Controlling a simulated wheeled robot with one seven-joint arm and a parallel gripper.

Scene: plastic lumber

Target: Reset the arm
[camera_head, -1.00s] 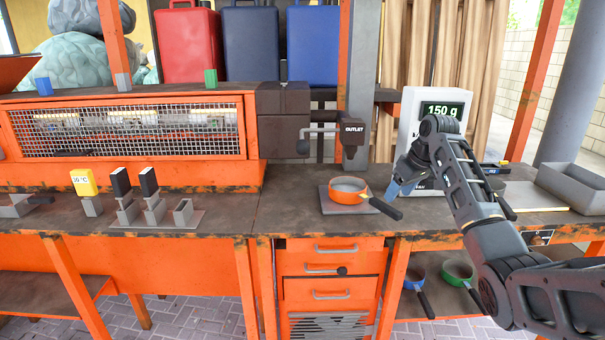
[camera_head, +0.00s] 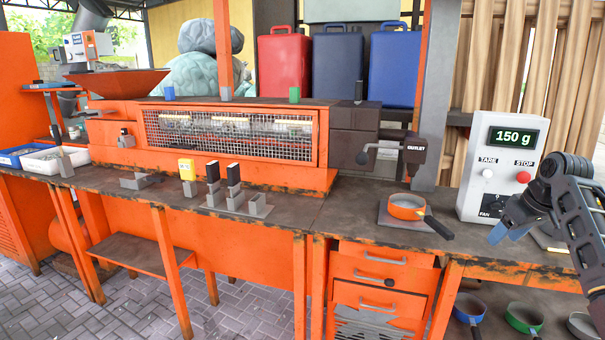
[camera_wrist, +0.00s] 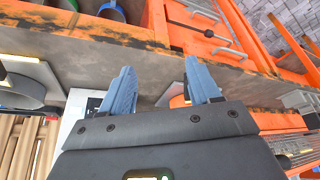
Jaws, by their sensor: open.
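My gripper (camera_head: 497,235) is at the right of the head view, at the end of my dark arm, in front of the lower part of the scale box. In the wrist view its two blue fingers (camera_wrist: 160,88) stand apart with nothing between them. It is open and empty above the worktop. Part of my arm runs out of the head view at the right edge.
An orange pan (camera_head: 407,207) with a dark handle sits on a plate left of my gripper. The white scale box (camera_head: 484,160) reads 150 g. An outlet (camera_head: 415,150) projects above the pan. Levers (camera_head: 233,188) stand farther left. Pans (camera_head: 524,317) lie on the lower shelf.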

